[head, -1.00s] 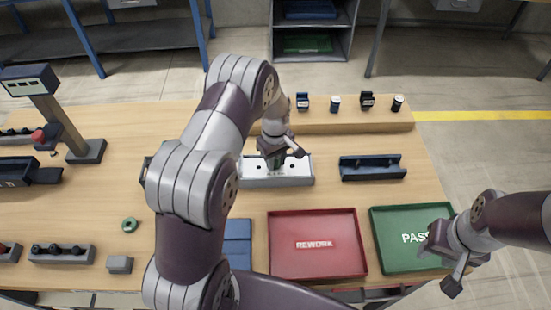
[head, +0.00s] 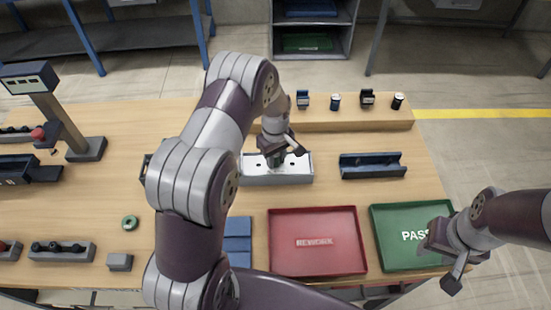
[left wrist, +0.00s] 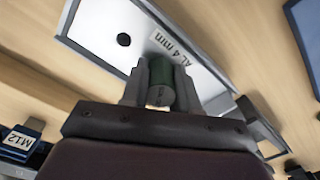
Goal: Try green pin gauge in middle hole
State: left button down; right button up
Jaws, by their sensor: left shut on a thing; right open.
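My left gripper (head: 278,157) is shut on the green pin gauge (left wrist: 160,86), which shows between its fingers in the left wrist view. It is over the middle of the white plate (head: 248,166), which lies in a grey holder. In the left wrist view the plate (left wrist: 95,35) carries an "AL 4 mm" label and a dark hole to the left of the gauge. The gauge's lower end and the middle hole are hidden, so I cannot tell whether the gauge is in the hole. My right gripper (head: 447,267) is open and empty by the green PASS tray (head: 382,248).
A red REWORK tray (head: 290,261) is in front of the plate. A blue holder (head: 373,168) stands to its right. Several small gauges line a wooden ledge (head: 340,122) behind. A green ring (head: 130,222) lies at left, with clear table around it.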

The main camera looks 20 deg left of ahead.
pick_arm(q)
jog(key=shift+r, duration=0.1)
jog(key=shift+r+p, duration=1.9)
jog(key=shift+r, duration=0.55)
jog(key=shift+f, duration=0.1)
